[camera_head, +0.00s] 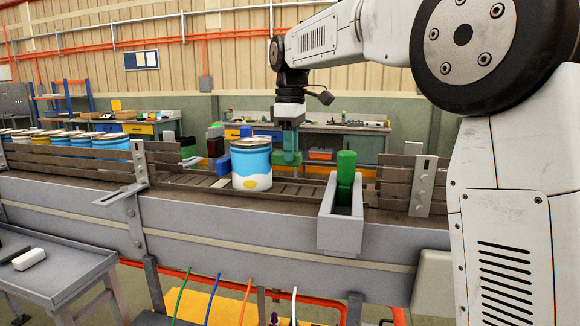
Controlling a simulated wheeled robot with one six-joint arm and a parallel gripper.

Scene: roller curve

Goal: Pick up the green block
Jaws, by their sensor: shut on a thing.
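My gripper (291,150) points straight down behind the blue-and-white can, above the far side of the conveyor. It is shut on a green block (280,159), which shows low between and beside the fingers. The can hides part of the block's left side. I cannot tell whether the block is touching the surface under it or is lifted. A second green thing (346,168), tall and darker, stands upright in a grey open holder (340,237) at the conveyor's near edge, apart from my gripper.
A blue-and-white can (251,165) stands on the conveyor just left of my gripper. More cans (70,139) line the conveyor at far left. Slatted side rails (66,157) edge the belt. A grey side table (55,275) stands at lower left. Workbenches (340,127) stand behind.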

